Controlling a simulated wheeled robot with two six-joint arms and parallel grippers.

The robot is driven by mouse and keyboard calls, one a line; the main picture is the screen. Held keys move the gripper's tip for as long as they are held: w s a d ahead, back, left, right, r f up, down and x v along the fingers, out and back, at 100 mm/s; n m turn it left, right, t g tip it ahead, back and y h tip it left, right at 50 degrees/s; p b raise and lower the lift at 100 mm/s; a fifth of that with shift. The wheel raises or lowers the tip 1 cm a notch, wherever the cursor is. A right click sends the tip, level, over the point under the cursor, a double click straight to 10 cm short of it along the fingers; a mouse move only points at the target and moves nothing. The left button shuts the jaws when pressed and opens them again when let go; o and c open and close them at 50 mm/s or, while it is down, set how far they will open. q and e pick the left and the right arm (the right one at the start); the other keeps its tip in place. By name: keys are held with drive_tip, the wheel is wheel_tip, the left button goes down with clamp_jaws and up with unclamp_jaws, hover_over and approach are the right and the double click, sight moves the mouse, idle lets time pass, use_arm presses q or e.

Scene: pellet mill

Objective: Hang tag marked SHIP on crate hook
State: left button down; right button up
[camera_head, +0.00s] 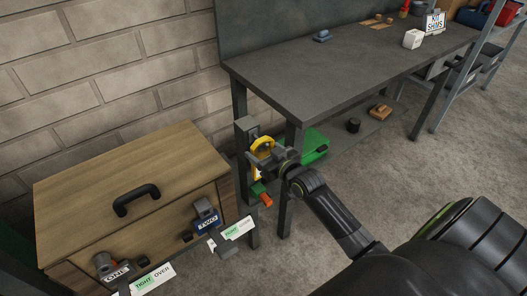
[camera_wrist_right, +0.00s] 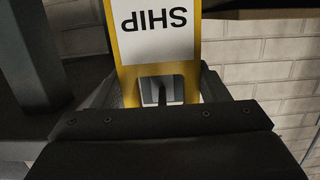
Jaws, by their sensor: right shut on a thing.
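My right gripper (camera_head: 270,158) is beside the near left leg of the grey workbench. It is shut on a yellow tag (camera_head: 262,145). In the right wrist view the tag (camera_wrist_right: 172,50) sits between the two fingers. Its white label reads SHIP, upside down in that view. I cannot make out a crate hook. My left gripper is not in view.
A wooden box (camera_head: 110,185) with a black handle stands at left, with clamps marked ONE (camera_head: 116,273) and TWO (camera_head: 207,218) at its front. The workbench (camera_head: 340,70) is mostly bare. A green object (camera_head: 315,145) lies under it. An orange piece (camera_head: 264,198) is below my gripper.

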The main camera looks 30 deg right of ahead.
drive_tip(key=o, duration=1.2)
drive_tip(key=shift+f, duration=0.1)
drive_tip(key=shift+s, duration=0.1)
drive_tip(key=p+v, duration=0.1)
drive_tip(key=v, duration=1.6)
drive_tip(key=shift+s+a+p, duration=0.1)
drive_tip(key=shift+s+p, duration=0.05)
drive_tip(key=shift+p, duration=0.2)
